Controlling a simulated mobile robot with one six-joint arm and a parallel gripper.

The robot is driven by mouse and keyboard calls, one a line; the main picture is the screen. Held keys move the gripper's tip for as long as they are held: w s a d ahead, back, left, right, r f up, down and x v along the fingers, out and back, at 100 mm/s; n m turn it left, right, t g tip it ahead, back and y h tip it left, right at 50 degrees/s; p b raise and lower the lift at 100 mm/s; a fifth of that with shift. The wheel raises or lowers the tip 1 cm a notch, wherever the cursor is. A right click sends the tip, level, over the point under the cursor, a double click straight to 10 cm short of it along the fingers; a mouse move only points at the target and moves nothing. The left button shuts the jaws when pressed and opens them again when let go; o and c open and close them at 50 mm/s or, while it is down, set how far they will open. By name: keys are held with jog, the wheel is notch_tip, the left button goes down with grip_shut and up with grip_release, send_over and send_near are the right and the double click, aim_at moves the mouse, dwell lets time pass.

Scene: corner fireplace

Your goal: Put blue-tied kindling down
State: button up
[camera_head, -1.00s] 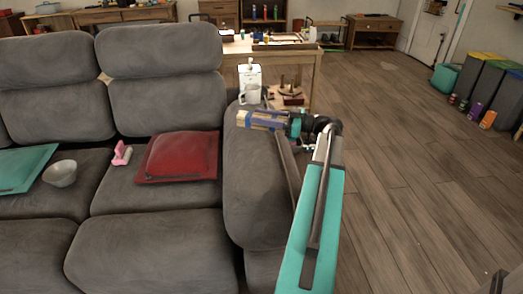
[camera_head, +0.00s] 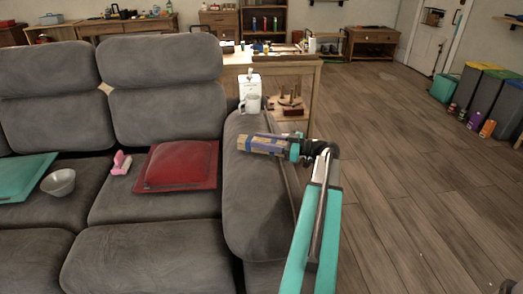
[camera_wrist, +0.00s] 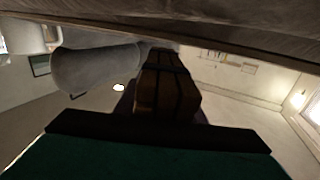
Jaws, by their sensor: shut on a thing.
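The blue-tied kindling (camera_head: 259,145) is a short bundle of pale sticks with a blue-purple band. It lies roughly level over the sofa's right armrest (camera_head: 250,193), its free end pointing left. My gripper (camera_head: 284,147) is shut on its right end. In the wrist view the kindling (camera_wrist: 170,85) sticks out ahead of my gripper (camera_wrist: 160,118), dark and brownish, with dark bands around it. Whether its underside touches the armrest cannot be told.
A white mug (camera_head: 251,104) stands on the armrest's far end, just beyond the kindling. A white container (camera_head: 249,83) is behind it. A red cushion (camera_head: 178,166), a pink object (camera_head: 121,162) and a grey bowl (camera_head: 58,182) are on the seats. The floor at right is open.

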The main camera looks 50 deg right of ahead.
jog(key=shift+f+b, duration=0.3)
jog(key=shift+f, duration=1.55)
jog(key=shift+f, duration=0.15)
jog(key=o, duration=1.1)
jog(key=shift+o, duration=0.2)
jog(key=shift+r, duration=0.25)
jog(key=p+v, duration=0.1)
jog(key=v, duration=1.1)
jog(key=shift+f, duration=0.1)
